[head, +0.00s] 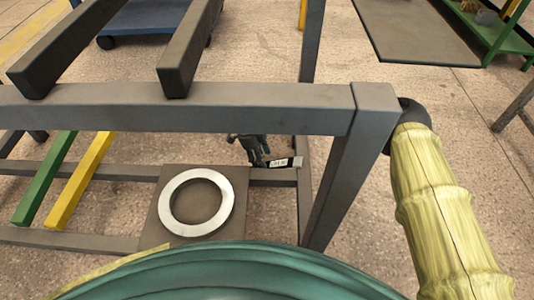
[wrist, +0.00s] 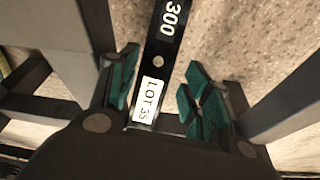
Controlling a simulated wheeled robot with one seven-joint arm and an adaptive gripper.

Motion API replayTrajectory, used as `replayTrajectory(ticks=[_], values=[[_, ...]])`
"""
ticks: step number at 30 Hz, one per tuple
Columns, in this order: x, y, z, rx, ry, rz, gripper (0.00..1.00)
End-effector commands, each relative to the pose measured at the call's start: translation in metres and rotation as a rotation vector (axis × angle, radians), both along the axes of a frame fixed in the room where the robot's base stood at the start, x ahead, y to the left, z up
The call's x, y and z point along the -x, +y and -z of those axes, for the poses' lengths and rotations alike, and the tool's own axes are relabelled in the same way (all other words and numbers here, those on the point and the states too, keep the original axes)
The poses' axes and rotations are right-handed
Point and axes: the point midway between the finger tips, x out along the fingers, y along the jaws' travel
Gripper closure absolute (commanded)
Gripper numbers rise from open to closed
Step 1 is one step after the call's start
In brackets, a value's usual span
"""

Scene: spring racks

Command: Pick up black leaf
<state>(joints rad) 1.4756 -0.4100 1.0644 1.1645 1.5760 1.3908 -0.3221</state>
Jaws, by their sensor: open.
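The black leaf (wrist: 157,60) is a flat black strip with a hole, a white "300" and a white "LOT 35" label. In the wrist view it runs up the picture between my two fingers. My gripper (wrist: 161,92) is open, with teal pads on both sides of the strip. The strip lies closer to the left finger than to the right one, and I cannot tell whether it touches. In the head view my gripper (head: 254,148) is small and dark, behind the grey front beam. The leaf's white label (head: 279,162) shows just right of it; most of the leaf is hidden there.
A grey rack beam (head: 200,108) crosses in front, with a post (head: 345,170) right of my gripper. A metal ring (head: 167,205) lies on a brown plate (head: 160,228) at the left. Green (head: 45,180) and yellow (head: 80,182) bars lie farther left. Speckled floor is open behind.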

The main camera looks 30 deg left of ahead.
Motion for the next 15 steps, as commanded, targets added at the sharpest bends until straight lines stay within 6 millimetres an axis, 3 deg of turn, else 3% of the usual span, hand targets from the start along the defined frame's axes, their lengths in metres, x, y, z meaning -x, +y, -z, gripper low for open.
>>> replayTrajectory(ticks=[15], values=[[-0.005, -0.017, 0.036, 0.000, -0.002, -0.001, 0.52]])
